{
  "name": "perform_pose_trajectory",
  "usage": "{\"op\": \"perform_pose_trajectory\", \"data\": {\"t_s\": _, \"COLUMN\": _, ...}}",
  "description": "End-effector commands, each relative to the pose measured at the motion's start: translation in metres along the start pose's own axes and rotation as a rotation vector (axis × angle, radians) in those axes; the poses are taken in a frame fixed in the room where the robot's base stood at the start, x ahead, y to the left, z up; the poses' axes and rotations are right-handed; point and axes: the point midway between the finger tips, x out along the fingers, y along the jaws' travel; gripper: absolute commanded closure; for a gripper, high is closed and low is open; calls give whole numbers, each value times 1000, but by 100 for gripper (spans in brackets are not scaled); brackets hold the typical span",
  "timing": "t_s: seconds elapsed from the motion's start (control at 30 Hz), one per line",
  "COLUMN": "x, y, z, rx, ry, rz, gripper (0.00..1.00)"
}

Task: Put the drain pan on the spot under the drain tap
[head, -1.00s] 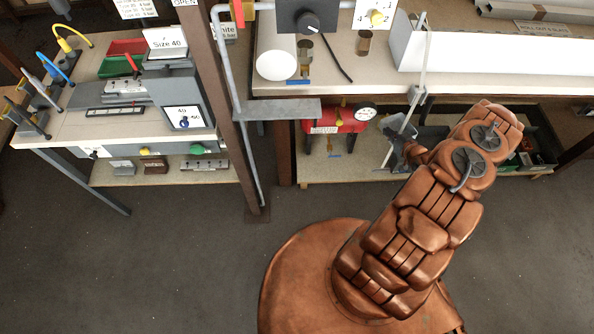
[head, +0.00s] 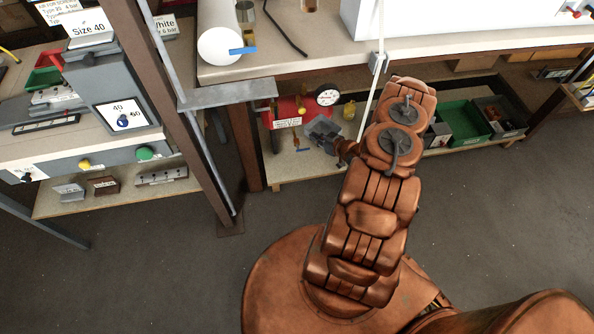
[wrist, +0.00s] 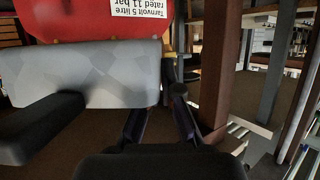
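The drain pan, a light grey mottled metal piece, shows beside my gripper in the head view (head: 324,128) and fills the left of the wrist view (wrist: 85,75). My gripper (head: 345,150) is at its right, low over the shelf, and appears shut on it; the contact is partly hidden. The pan is held just right of the red air tank (head: 290,112), which shows close behind it in the wrist view (wrist: 85,20). I cannot make out the drain tap clearly.
The tank stands on a low shelf (head: 290,172) under the workbench (head: 270,65). A brown post (head: 185,120) and a grey bracket (head: 228,94) are at its left. A yellow item (head: 349,110) stands behind the pan. Green and grey bins (head: 465,122) are at the right.

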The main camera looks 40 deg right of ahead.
Motion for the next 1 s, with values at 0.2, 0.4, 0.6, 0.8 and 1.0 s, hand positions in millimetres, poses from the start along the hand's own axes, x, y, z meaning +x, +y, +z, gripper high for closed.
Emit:
{"op": "perform_pose_trajectory", "data": {"t_s": 0.2, "x": 24, "y": -15, "z": 48, "rx": -13, "ry": 2, "rz": -23, "gripper": 100}}
{"op": "perform_pose_trajectory", "data": {"t_s": 0.4, "x": 41, "y": -30, "z": 81, "rx": -22, "ry": 2, "rz": -45, "gripper": 100}}
{"op": "perform_pose_trajectory", "data": {"t_s": 0.6, "x": 57, "y": -45, "z": 115, "rx": -31, "ry": 2, "rz": -65, "gripper": 100}}
{"op": "perform_pose_trajectory", "data": {"t_s": 0.8, "x": 73, "y": -59, "z": 149, "rx": -41, "ry": 3, "rz": -86, "gripper": 100}}
{"op": "perform_pose_trajectory", "data": {"t_s": 1.0, "x": 88, "y": -75, "z": 183, "rx": -49, "ry": 2, "rz": -108, "gripper": 100}}
